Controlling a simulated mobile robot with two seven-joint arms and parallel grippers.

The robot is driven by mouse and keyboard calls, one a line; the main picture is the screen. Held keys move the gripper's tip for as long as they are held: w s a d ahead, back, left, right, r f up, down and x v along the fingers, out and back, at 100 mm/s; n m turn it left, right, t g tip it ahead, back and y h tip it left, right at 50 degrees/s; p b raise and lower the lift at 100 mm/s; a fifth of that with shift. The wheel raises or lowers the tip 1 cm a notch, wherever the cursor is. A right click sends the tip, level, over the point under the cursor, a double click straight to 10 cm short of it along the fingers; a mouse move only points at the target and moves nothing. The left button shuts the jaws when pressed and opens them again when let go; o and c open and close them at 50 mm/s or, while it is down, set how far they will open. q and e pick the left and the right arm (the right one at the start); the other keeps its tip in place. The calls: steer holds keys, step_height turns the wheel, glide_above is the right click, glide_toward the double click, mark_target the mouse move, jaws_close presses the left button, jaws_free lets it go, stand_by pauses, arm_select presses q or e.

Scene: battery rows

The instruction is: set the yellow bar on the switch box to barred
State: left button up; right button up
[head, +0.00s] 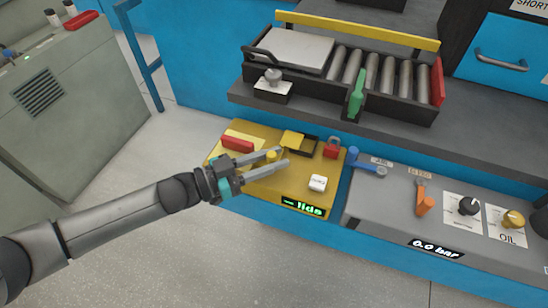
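The switch box seems to be the yellow-topped box (262,195) on the low blue bench, with a display reading something like "lide" on its front edge. A small yellow piece (292,139) sits at the left end of a black recess near its back; I cannot tell for sure that this is the yellow bar. My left gripper (284,157) reaches over the box from the left, its two fingers apart. A yellow knob (271,155) shows between the fingers; I cannot tell whether they touch it. My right gripper is out of view.
The box also carries a red bar (237,144), a red padlock-like piece (333,148) and a white button (318,183). A grey panel (385,205) with knobs adjoins on the right. Behind stands a raised shelf with a roller tray (375,108) and green handle (356,95).

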arm_select(q)
steer(key=o, duration=0.3)
steer(key=shift+o, duration=0.2)
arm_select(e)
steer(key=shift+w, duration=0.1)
arm_select(q)
steer(key=p+v, duration=0.2)
steer(key=v, duration=1.3)
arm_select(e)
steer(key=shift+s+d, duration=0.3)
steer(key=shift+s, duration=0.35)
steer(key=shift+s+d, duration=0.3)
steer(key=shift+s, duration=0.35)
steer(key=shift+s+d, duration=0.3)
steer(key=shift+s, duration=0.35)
arm_select(q)
steer(key=shift+a, duration=0.1)
